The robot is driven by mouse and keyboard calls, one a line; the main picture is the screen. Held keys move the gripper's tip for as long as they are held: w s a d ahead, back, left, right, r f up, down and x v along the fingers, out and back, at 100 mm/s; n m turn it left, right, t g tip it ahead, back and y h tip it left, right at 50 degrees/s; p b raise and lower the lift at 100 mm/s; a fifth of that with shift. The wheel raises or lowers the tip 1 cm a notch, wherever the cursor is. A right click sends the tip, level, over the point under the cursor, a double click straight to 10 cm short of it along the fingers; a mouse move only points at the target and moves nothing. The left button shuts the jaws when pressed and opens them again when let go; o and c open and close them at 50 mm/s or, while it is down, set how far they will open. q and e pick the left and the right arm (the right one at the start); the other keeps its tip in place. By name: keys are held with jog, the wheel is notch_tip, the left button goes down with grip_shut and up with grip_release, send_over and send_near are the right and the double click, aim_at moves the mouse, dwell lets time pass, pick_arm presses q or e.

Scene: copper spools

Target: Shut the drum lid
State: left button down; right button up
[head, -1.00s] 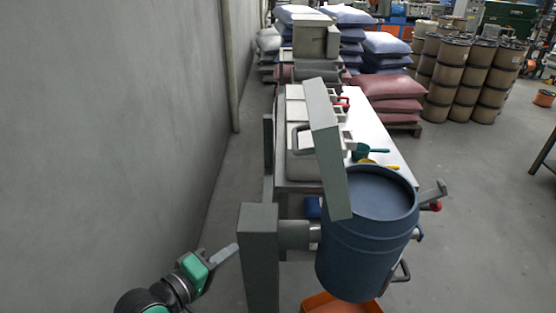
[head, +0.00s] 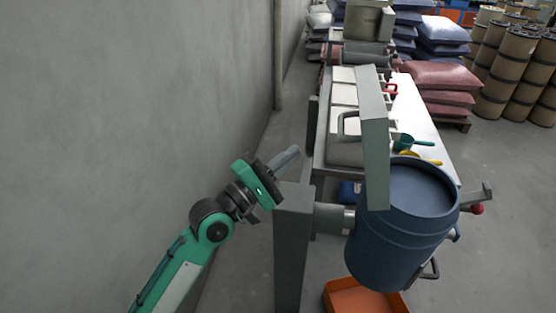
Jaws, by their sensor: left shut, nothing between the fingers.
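The blue drum (head: 398,240) hangs tilted on a grey stand post (head: 292,245), with its open mouth facing up. The drum lid (head: 374,140) is a grey slab standing upright at the left edge of the mouth, swung open. A looped handle (head: 347,124) sits on the lid's left face. My left gripper (head: 288,157) is shut and empty, to the left of the lid and just above the post's top, apart from the lid. My right gripper is not in view.
An orange tray (head: 366,298) lies on the floor under the drum. Behind the drum, a white table (head: 415,118) holds a green scoop (head: 408,142) and a yellow scoop (head: 418,158). A grey wall (head: 130,120) bounds the left side.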

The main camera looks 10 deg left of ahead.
aim_at(354, 138)
pick_arm(q)
jog(key=w+d+r+p, duration=0.2)
jog(key=w+d+r, duration=0.1)
jog(key=d, duration=0.3)
jog(key=shift+d+p, duration=0.2)
jog(key=shift+p, duration=0.2)
jog(key=shift+r, duration=0.1)
